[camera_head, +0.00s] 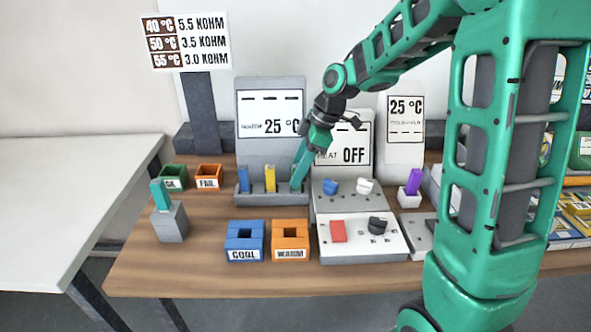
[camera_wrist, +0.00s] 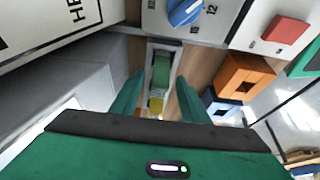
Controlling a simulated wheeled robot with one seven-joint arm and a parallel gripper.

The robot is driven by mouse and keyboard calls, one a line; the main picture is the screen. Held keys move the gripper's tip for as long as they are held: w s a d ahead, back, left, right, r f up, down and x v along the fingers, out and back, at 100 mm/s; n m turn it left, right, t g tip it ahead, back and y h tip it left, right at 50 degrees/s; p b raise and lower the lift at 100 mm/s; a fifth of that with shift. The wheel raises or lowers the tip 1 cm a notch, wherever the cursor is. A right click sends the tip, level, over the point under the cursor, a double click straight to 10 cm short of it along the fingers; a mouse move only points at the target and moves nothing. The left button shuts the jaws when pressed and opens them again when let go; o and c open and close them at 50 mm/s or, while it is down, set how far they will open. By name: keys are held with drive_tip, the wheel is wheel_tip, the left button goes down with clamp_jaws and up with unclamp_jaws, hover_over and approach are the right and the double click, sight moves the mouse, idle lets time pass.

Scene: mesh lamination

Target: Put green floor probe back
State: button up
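The green floor probe (camera_wrist: 161,72) stands in the end slot of a grey rack (camera_head: 246,201). In the head view my gripper (camera_head: 299,178) hides that slot, to the right of a yellow probe (camera_head: 270,178) and a blue probe (camera_head: 243,179). In the wrist view my gripper (camera_wrist: 160,85) is open, with its fingertips apart on either side of the green probe. Gaps show between the fingers and the probe. The yellow probe (camera_wrist: 155,105) shows past the green one.
A teal block (camera_head: 161,194) stands on a grey block (camera_head: 170,222) at the left. Blue (camera_head: 244,255) and orange (camera_head: 291,254) bins sit in front of the rack. A panel with a red switch (camera_head: 338,231) is at right. Wood at front left is clear.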

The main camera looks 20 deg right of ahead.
drive_tip(key=v, duration=1)
drive_tip(key=shift+d+r, duration=0.2)
drive_tip(key=shift+r, duration=0.1)
drive_tip(key=s+d+f+m+h, duration=0.1)
drive_tip(key=s+d+f+m, duration=0.1)
drive_tip(key=s+d+m, duration=0.2)
drive_tip(key=s+d+f+m+g+h, duration=0.1)
drive_tip(key=s+d+f+m, duration=0.2)
drive_tip(key=s+m, duration=0.7)
drive_tip(key=s+d+f+m+h, duration=0.2)
drive_tip(key=s+d+m, duration=0.4)
drive_tip(key=s, duration=1)
drive_tip(key=shift+s+d+f+m+g, duration=0.15)
drive_tip(key=shift+f+m+g, duration=0.15)
drive_tip(key=shift+f+m, duration=0.1)
drive_tip(key=shift+w+f, duration=0.2)
drive_tip(key=shift+w, duration=0.45)
